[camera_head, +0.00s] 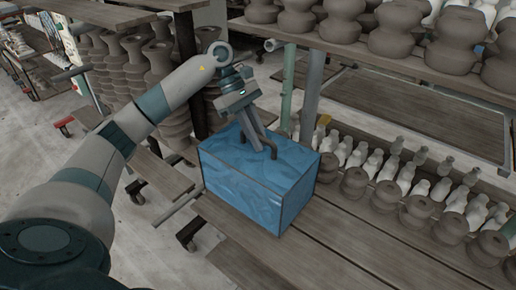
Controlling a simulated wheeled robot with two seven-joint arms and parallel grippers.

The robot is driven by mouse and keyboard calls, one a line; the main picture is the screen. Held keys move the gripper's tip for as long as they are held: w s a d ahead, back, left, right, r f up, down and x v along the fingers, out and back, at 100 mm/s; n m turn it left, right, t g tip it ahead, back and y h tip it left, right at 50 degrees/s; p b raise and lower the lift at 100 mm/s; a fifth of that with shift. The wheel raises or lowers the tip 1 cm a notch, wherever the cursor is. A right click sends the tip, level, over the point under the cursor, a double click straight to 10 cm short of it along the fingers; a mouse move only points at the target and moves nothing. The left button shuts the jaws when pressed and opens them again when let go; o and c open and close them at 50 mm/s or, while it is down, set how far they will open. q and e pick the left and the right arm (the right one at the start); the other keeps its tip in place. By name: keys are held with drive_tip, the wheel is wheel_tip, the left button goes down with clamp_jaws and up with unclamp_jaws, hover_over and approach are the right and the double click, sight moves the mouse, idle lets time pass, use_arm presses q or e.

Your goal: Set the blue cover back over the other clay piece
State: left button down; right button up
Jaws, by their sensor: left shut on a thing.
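The blue cover (250,190) is a box-like shape with dark edges, upright in the middle of the view, over the near wooden shelf boards. My left gripper (258,146) comes down from above and is shut on the cover at its top. I cannot tell for sure whether the cover's lower edge touches the boards or hangs slightly above them. Whatever is under the cover is hidden, and I cannot tell which clay piece is the other one. My right gripper is not in view.
Rows of small white and brown clay pieces (354,184) stand close to the right of the cover. Large brown pots (398,38) fill the upper shelf. Stacked brown vases (136,66) stand behind my left arm. Bare boards (325,250) lie in front right.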

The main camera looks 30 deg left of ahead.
use_arm(q)
drive_tip(key=shift+f+p, duration=0.4)
drive_tip(key=shift+f, duration=0.1)
drive_tip(key=shift+f+p, duration=0.55)
drive_tip(key=shift+f, duration=0.95)
drive_tip(key=shift+f, duration=0.15)
drive_tip(key=c, duration=1.7)
unclamp_jaws()
drive_tip(key=shift+c, duration=0.2)
